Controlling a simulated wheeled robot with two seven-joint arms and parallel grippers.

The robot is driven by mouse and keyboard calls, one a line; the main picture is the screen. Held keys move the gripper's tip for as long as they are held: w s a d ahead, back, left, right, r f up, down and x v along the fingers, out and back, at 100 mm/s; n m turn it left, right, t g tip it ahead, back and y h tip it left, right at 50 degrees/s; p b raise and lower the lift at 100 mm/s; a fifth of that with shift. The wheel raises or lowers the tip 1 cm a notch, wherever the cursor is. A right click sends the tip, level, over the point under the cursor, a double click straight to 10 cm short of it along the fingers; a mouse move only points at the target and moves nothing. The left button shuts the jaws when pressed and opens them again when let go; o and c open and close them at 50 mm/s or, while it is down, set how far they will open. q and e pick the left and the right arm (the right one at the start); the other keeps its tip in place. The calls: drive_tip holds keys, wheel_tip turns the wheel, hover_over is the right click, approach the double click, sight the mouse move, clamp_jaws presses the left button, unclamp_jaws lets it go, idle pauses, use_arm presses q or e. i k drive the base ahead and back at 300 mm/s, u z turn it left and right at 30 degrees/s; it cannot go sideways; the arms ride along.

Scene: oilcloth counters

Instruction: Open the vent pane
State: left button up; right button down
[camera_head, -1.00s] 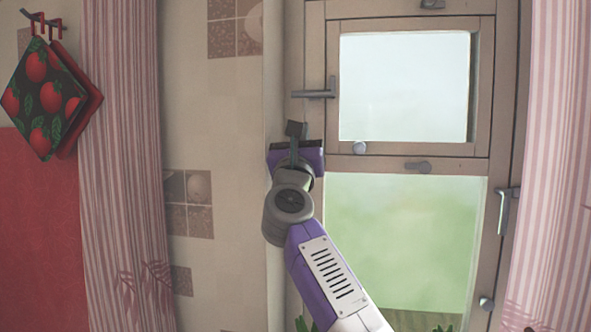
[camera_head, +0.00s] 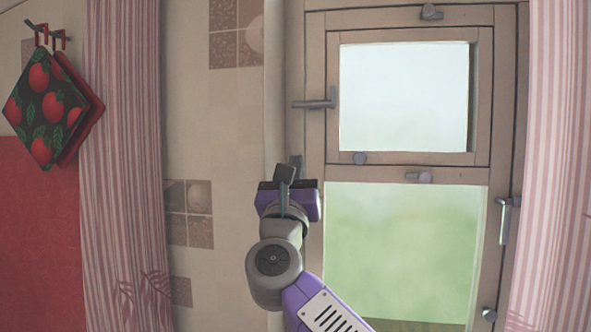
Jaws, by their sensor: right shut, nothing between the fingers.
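The vent pane (camera_head: 404,98) is the small upper glazed sash of the window. It sits flush in its wooden frame and looks closed. Its grey lever handle (camera_head: 318,104) is on its left side and lies horizontal across the frame joint. My right gripper (camera_head: 287,168) is below and a little left of the handle, in front of the window's left edge and apart from the handle. Its fingers are shut and empty. My left gripper is out of view.
A lower fixed-looking pane (camera_head: 400,250) has its own handle (camera_head: 507,220) at right. Small catches (camera_head: 431,12) sit on the frame. Striped curtains hang left (camera_head: 122,150) and right (camera_head: 560,150). Pot holders (camera_head: 45,110) hang on hooks at far left.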

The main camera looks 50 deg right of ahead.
sight(482, 38)
drive_tip(key=k, duration=1)
